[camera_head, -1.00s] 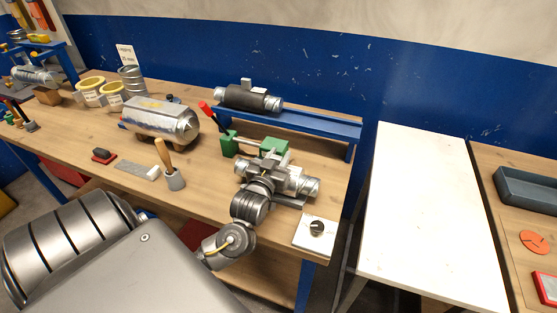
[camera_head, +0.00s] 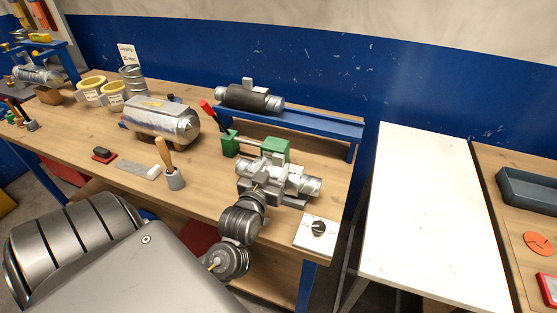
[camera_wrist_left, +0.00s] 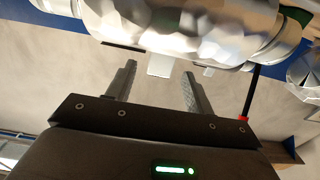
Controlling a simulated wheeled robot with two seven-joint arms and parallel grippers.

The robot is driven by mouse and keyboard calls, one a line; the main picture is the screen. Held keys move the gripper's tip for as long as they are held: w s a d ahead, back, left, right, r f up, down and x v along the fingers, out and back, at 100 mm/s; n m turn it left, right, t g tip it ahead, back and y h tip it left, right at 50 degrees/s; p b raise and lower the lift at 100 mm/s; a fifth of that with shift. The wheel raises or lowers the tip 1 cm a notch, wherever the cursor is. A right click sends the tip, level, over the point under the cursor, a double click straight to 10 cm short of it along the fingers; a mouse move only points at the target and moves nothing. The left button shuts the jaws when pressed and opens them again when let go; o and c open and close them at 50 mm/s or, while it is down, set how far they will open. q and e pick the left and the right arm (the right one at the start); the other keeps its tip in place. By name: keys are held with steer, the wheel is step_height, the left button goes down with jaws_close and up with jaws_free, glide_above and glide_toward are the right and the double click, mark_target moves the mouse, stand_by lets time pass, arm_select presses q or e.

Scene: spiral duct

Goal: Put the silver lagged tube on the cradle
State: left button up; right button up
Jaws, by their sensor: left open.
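A silver tube with ribbed metal ends (camera_head: 308,185) lies near the bench's front right, partly hidden by my left gripper (camera_head: 266,172). A silver faceted body with a ribbed end (camera_wrist_left: 205,30) fills the top of the left wrist view. My left gripper, also in that view (camera_wrist_left: 159,72), has two fingers spread apart and pointing at this body; nothing is visibly clamped between them. A larger foil-wrapped silver cylinder (camera_head: 150,117) rests on brown wooden supports further left on the bench. I cannot tell for sure which support is the cradle. My right gripper is out of view.
A green clamp with a red handle (camera_head: 230,143) stands just behind the gripper. A dark-wrapped tube (camera_head: 242,97) sits on a blue rail (camera_head: 310,123). A white table (camera_head: 425,205) at right is clear.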

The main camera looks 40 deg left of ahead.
arm_select(q)
steer(key=v, duration=0.7)
steer(key=shift+b, duration=0.35)
